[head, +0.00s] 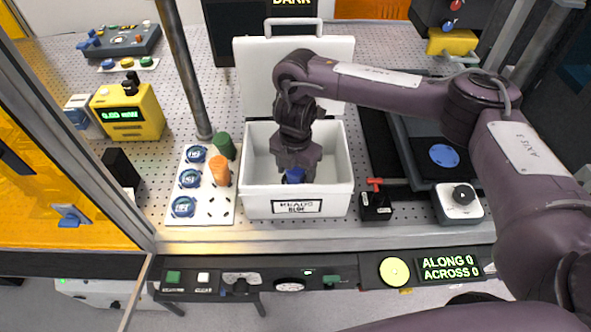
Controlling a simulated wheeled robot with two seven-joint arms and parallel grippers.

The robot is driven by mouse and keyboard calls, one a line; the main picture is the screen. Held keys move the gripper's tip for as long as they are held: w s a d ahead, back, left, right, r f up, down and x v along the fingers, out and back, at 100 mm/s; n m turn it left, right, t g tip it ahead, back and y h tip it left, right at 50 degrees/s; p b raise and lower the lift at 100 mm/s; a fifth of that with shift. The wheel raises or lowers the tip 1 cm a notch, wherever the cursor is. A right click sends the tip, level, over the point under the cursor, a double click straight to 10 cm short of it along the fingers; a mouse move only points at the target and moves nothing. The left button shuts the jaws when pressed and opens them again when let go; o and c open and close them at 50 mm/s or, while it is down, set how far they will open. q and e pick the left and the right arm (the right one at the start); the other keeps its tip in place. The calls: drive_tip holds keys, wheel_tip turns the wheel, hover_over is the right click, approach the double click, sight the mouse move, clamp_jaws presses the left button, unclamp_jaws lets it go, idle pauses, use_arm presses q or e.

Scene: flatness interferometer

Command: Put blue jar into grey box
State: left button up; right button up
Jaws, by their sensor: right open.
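The grey box (340,200), pale with a lettered front label, stands open in the middle of the head view, its lid (254,75) raised at the back. The blue jar (296,176) is inside the box opening, near the front wall, just below my right gripper (294,172). My right gripper reaches down into the box from above and is open. Its fingers hide part of the jar, and I cannot tell whether they touch it or whether the jar rests on the box floor. My left gripper is not in view.
A white board (200,211) left of the box holds several blue discs, a green jar (225,145) and an orange jar (219,170). A dark post (183,70) rises behind it. A small black block with a red lever (376,205) stands close right of the box.

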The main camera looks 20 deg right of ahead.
sight(296, 169)
drive_tip(key=shift+r, duration=0.25)
wheel_tip(296, 169, up, 12)
idle(0.4)
drive_tip(key=shift+f, duration=0.15)
idle(0.3)
